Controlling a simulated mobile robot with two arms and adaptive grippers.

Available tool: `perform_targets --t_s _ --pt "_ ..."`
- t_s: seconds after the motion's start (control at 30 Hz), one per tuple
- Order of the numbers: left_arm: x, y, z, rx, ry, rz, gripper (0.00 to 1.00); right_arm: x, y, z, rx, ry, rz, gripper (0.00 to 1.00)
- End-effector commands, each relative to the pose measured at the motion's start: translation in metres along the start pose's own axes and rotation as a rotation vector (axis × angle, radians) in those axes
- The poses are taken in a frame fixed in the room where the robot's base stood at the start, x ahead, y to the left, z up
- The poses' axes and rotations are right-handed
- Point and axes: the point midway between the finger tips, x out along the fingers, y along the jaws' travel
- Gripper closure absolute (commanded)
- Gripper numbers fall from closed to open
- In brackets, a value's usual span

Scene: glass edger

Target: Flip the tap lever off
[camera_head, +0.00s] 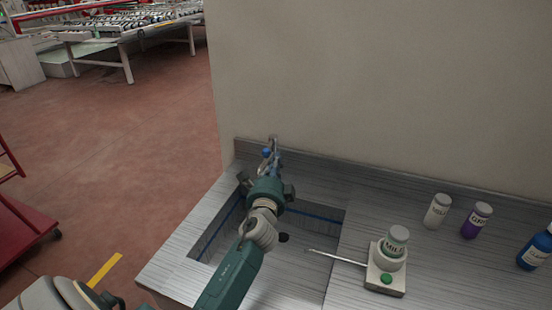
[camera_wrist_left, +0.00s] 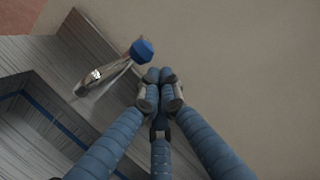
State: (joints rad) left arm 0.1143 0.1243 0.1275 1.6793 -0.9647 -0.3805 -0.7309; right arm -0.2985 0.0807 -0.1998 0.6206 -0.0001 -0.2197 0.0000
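The tap (camera_head: 274,143) stands at the back left corner of the sink, with its blue-tipped lever (camera_head: 266,153). In the left wrist view the silver tap (camera_wrist_left: 94,76) is left of my fingers, and the blue lever end (camera_wrist_left: 142,50) is just beyond and left of the fingertips. My left gripper (camera_head: 274,160) reaches over the sink (camera_head: 205,236) to the tap. Its fingertips (camera_wrist_left: 159,76) are together with nothing between them. They look close to the lever; I cannot tell whether they touch it. My right gripper is out of view.
A wall rises right behind the counter. On the right stand a white device (camera_head: 386,280) with a green button and a jar (camera_head: 397,240), a white bottle (camera_head: 437,211), a purple bottle (camera_head: 477,221) and a blue bottle (camera_head: 536,251). A red cart (camera_head: 25,225) stands on the floor at left.

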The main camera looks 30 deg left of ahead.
Motion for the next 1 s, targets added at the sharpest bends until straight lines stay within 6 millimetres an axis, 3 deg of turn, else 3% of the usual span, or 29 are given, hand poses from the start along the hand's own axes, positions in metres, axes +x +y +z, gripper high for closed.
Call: perform_targets --t_s 1.0 --pt "-0.003 0.002 0.017 -0.002 0.108 -0.020 1.00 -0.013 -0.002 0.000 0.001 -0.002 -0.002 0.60"
